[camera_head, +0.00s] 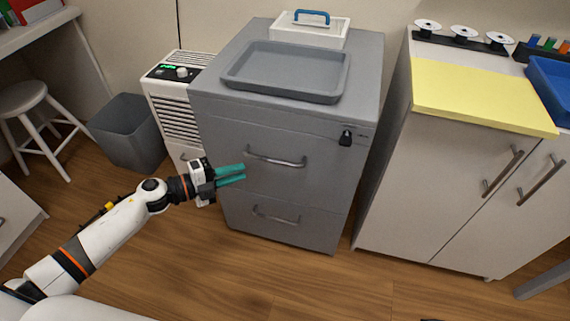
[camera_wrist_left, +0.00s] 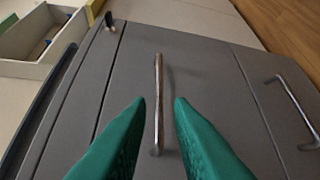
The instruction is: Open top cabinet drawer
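The grey cabinet (camera_head: 225,126) stands in the middle of the head view with its drawers closed. The top drawer's bar handle (camera_head: 276,161) is horizontal there; a lower drawer handle (camera_head: 276,216) sits below. In the left wrist view the top handle (camera_wrist_left: 158,100) runs upright in the picture, between the two green fingertips, and the lower handle (camera_wrist_left: 297,108) is at the right. My left gripper (camera_head: 243,174) is open and empty, with its fingers pointing at the top handle. Whether the fingertips reach past the bar is unclear. My right gripper is not in view.
A small black padlock (camera_head: 346,138) hangs near the cabinet's top right. A grey tray (camera_head: 285,92) and a white box with a blue handle (camera_head: 310,30) are on top. A white heater-like unit (camera_head: 172,105) and a grey bin (camera_head: 126,133) stand left. Wooden floor in front is clear.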

